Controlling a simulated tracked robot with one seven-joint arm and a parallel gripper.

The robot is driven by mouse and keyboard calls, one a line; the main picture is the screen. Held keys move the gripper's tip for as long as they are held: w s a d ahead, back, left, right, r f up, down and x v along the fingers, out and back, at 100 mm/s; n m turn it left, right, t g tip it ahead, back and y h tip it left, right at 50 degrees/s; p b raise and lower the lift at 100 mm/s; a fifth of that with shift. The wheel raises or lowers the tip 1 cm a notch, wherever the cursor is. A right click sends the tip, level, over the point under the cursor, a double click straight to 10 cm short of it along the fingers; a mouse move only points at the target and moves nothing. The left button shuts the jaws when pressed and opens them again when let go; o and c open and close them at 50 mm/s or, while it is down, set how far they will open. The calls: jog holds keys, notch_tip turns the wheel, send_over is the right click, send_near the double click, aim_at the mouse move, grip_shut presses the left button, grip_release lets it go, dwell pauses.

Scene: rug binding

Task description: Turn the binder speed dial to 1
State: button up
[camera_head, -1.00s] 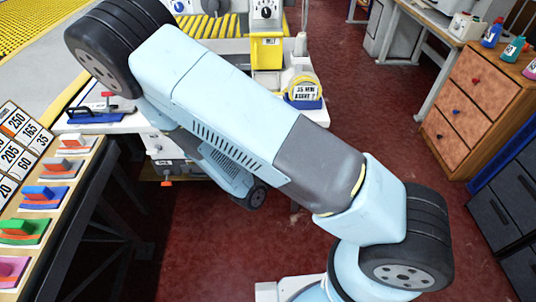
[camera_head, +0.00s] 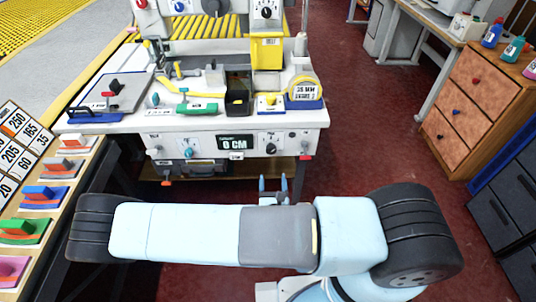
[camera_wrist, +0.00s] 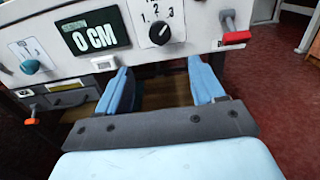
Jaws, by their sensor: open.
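A black round dial (camera_wrist: 159,32) with the numbers 1, 2 and 3 above it sits on the white machine's front panel, upper middle of the wrist view. In the head view this dial (camera_head: 270,149) is right of the "0 CM" display (camera_head: 236,142). Its label and exact pointer setting are too small to tell. My gripper (camera_wrist: 160,68) is open and empty, its two blue fingers below the dial and apart from it in the wrist view. In the head view my gripper (camera_head: 273,184) shows below the machine's front panel.
The white machine (camera_head: 318,118) carries other controls, including a teal knob (camera_wrist: 30,66) and a red lever (camera_wrist: 230,22) flanking the dial. A black upper dial (camera_head: 266,13) sits higher up. Red floor (camera_head: 350,150) is free to the right, beside a wooden drawer cabinet (camera_head: 470,115).

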aim_at(271, 152)
jog(key=w, duration=1.3)
jog(key=shift+w+d, duration=0.1)
jog(key=shift+d, duration=0.15)
